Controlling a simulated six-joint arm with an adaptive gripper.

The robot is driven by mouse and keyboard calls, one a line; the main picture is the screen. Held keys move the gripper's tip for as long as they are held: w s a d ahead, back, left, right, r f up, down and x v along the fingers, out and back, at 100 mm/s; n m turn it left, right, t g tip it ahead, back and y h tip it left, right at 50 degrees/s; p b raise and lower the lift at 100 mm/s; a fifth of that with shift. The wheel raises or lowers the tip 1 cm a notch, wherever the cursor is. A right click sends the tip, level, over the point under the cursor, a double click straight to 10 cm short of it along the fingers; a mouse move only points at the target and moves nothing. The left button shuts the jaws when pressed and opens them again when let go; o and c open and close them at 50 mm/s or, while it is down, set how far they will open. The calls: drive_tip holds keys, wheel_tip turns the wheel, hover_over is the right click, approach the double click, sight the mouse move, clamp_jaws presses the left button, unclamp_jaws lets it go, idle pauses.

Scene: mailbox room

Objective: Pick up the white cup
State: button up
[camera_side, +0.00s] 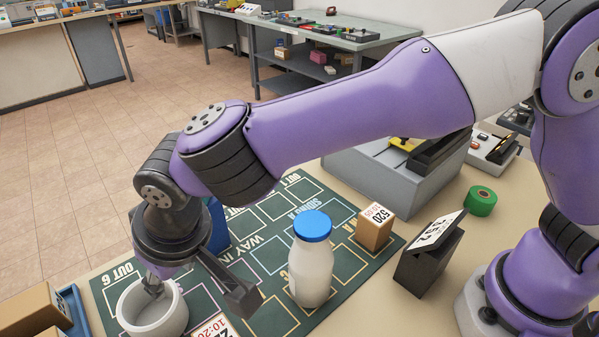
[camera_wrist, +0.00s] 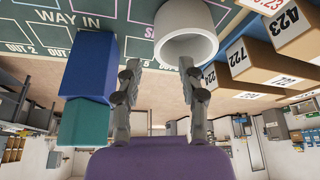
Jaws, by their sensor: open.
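The white cup (camera_side: 152,318) stands upright on the dark green mat (camera_side: 262,262) at the lower left of the side view. It also shows at the top of the wrist view (camera_wrist: 200,22), with its opening facing the camera. My gripper (camera_wrist: 161,67) is open, with a gap between its two fingers. In the wrist view one fingertip overlaps the cup's opening and the other lies left of the cup. In the side view a fingertip shows at the cup's mouth; whether it touches the wall cannot be told. The other finger is mostly hidden there.
A blue box (camera_wrist: 90,65) stands close to the cup. A white bottle with a blue cap (camera_side: 311,265) stands mid-mat. A small carton (camera_side: 374,232), black box (camera_side: 425,265) and green tape (camera_side: 482,200) lie right. Cartons (camera_wrist: 285,38) crowd the cup's other side.

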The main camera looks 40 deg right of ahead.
sight(173, 285)
drive_tip(key=x, duration=0.7)
drive_tip(key=shift+w+f, duration=0.3)
clamp_jaws()
